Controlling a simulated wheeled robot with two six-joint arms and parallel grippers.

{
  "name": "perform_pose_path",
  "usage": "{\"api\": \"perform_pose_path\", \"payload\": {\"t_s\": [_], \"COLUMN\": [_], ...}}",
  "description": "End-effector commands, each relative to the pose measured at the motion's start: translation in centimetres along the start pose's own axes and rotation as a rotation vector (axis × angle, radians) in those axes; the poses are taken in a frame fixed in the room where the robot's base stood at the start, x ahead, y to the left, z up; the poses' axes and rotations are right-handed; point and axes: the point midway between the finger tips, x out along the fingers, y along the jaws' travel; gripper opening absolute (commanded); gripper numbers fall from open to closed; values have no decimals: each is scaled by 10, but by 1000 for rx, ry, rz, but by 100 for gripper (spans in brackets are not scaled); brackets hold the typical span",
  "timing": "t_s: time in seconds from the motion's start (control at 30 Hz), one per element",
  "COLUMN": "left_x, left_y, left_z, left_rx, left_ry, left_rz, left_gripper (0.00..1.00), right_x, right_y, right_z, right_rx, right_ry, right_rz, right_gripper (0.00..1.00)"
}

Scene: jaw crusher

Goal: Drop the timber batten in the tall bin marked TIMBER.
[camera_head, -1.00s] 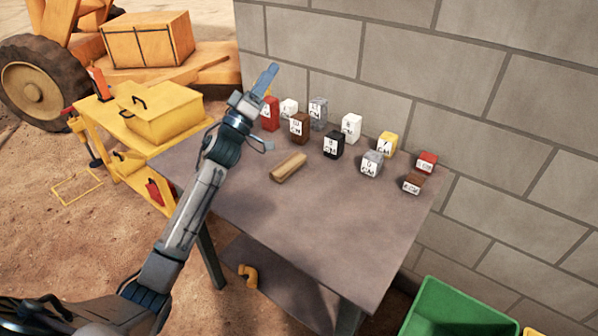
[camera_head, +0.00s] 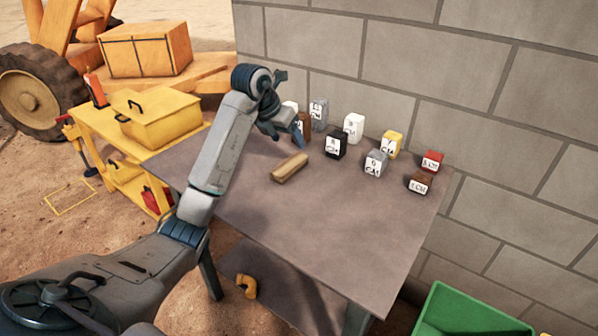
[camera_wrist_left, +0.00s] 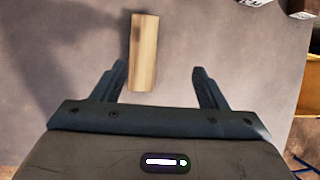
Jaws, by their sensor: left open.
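The timber batten (camera_head: 290,168) is a short pale-brown wooden block lying flat on the grey table. It also shows in the left wrist view (camera_wrist_left: 144,50), ahead of my left gripper and nearer its left finger. My left gripper (camera_head: 297,133) is above the table just behind the batten, fingers pointing down. In the wrist view its two fingers (camera_wrist_left: 161,78) stand apart with nothing held; whether they have reached the batten's height I cannot tell. My right gripper is not in view. No bin marked TIMBER can be read in these frames.
Several labelled blocks, such as a black one (camera_head: 336,145) and a white one (camera_head: 353,127), stand along the table's back near the block wall (camera_head: 470,90). A green bin (camera_head: 470,312) is at lower right. The table's front right (camera_head: 360,235) is clear.

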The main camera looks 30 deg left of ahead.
Motion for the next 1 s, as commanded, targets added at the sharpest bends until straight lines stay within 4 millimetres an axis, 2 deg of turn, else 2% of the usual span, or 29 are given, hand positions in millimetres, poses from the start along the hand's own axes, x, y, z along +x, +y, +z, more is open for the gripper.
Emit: {"api": "perform_pose_path", "payload": {"t_s": [0.03,0.17,0.33,0.5,0.67,0.83,1.0], "left_x": [-2,-1,25,44,54,76,96], "left_y": [9,20,24,26,26,28,30], "left_z": [-4,-10,-14,-14,-15,-21,-22], "left_rx": [19,42,44,44,43,44,43], "left_ry": [25,66,72,70,69,71,69], "left_rz": [42,95,100,98,99,97,98], "left_gripper": [66,66,66,66,66,66,66], "right_x": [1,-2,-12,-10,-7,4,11], "right_y": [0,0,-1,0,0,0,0], "right_z": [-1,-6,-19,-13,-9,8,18], "right_rx": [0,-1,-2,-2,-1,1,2], "right_ry": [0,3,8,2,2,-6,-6], "right_rz": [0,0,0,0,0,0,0], "right_gripper": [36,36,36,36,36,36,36]}}
